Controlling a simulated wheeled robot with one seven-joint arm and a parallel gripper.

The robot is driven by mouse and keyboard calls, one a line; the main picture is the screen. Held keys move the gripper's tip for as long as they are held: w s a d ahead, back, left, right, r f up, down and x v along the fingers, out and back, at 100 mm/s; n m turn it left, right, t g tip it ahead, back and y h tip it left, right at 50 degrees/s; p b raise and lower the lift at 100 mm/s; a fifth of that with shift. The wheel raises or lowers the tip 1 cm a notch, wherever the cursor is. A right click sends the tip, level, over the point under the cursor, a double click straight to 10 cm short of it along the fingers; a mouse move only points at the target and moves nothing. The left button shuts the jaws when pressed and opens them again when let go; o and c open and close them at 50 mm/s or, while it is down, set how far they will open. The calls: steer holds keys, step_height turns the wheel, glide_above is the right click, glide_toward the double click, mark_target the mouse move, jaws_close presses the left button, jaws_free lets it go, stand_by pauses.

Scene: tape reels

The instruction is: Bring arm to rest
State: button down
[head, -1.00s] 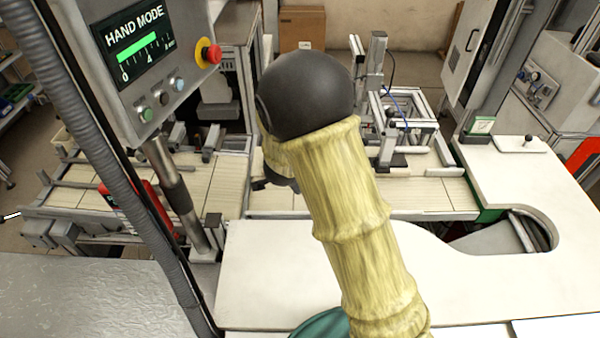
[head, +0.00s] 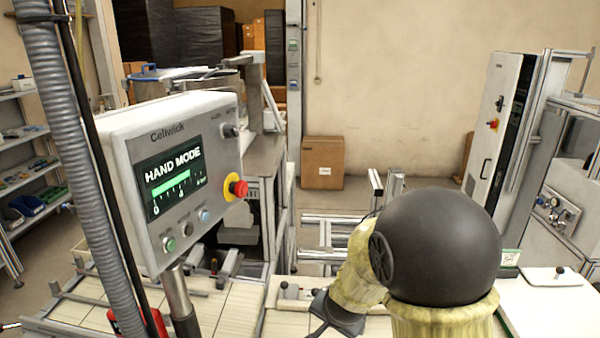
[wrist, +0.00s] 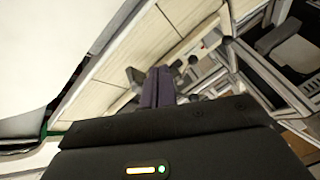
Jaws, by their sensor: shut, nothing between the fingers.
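My arm, in a pale yellow sleeve with a dark round joint, stands at the lower right of the head view and bends down to the left past that joint. A dark part of its far end shows low in the head view, but the fingertips cannot be made out there. In the wrist view my gripper (wrist: 158,86) shows as two dark fingers close together beyond its black housing. The fingers are shut with nothing between them.
A control panel (head: 190,185) reading HAND MODE, with a red stop knob, stands close on the left. A conveyor with pale slats (head: 85,300) runs below it. A cardboard box (head: 322,163) stands by the back wall. A white cabinet (head: 490,120) is at the right.

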steer(key=s+d+r+n+g, duration=0.1)
steer(key=s+d+n, duration=0.2)
steer(key=s, duration=0.4)
steer(key=s+d+r+n+g, duration=0.2)
steer(key=s+d, duration=0.3)
steer(key=s, duration=0.3)
steer(key=shift+n+h, duration=0.3)
steer(key=shift+n, duration=0.5)
steer(key=shift+r, duration=0.1)
